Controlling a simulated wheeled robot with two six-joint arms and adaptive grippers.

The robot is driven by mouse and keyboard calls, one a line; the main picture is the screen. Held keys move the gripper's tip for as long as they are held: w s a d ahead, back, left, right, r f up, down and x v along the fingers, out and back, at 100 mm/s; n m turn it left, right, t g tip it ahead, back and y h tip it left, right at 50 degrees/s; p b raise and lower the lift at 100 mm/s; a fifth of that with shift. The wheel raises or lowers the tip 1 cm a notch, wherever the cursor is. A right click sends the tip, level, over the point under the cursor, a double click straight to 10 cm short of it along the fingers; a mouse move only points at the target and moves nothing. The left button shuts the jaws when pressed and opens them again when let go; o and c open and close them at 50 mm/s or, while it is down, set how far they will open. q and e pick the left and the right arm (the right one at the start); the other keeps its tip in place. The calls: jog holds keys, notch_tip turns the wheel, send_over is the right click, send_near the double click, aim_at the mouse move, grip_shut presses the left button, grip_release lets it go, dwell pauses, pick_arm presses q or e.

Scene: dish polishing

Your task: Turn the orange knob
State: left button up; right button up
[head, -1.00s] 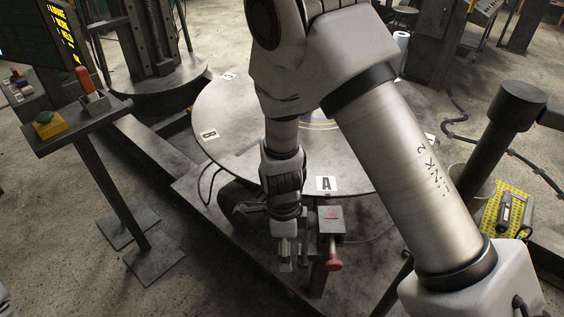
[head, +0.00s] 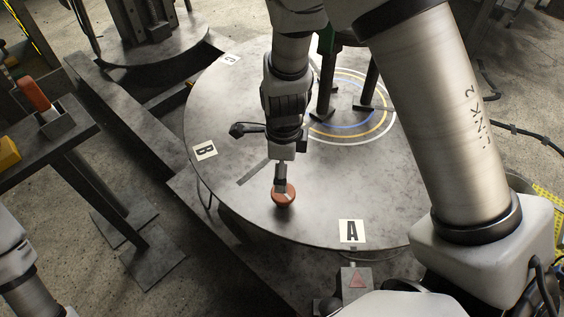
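An orange-red round knob (head: 284,198) is on the near part of the round grey table, between the A and B labels. My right gripper (head: 281,188) points down directly over the knob, with its fingertips at the knob's top. The fingers are seen edge-on, so I cannot tell whether they are open or shut, or whether they grip the knob. The gripper covers part of the knob's top. My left arm shows only as a link at the lower left; its gripper is out of view.
The round table (head: 225,190) carries a dark-legged fixture (head: 326,85) over coloured rings behind my gripper. A box with a red triangle (head: 356,282) stands at the table's near edge. A stand (head: 45,150) with an orange handle (head: 31,94) and a yellow box (head: 8,152) is at left.

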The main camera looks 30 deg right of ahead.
aim_at(283, 195)
jog(key=f, duration=0.1)
jog(key=s+f, duration=0.1)
jog(key=s+a+f, duration=0.1)
jog(key=f, duration=0.1)
jog(key=shift+b, duration=0.4)
jog(key=shift+w+d+f, duration=0.15)
jog(key=shift+w+f, duration=0.05)
jog(key=shift+f, duration=0.45)
jog(key=shift+w+d+f, duration=0.1)
jog(key=shift+w+f, duration=0.1)
jog(key=shift+f, duration=0.4)
jog(key=shift+w+d+f, duration=0.1)
jog(key=shift+w+f, duration=0.05)
jog(key=shift+f, duration=0.05)
jog(key=shift+r, duration=0.15)
jog(key=shift+s+a+r, duration=0.1)
jog(key=shift+s+a, duration=0.1)
jog(key=shift+s, duration=0.1)
jog(key=c, duration=0.6)
jog(key=shift+w, duration=0.1)
jog(key=c, duration=0.6)
jog(key=shift+o, duration=0.2)
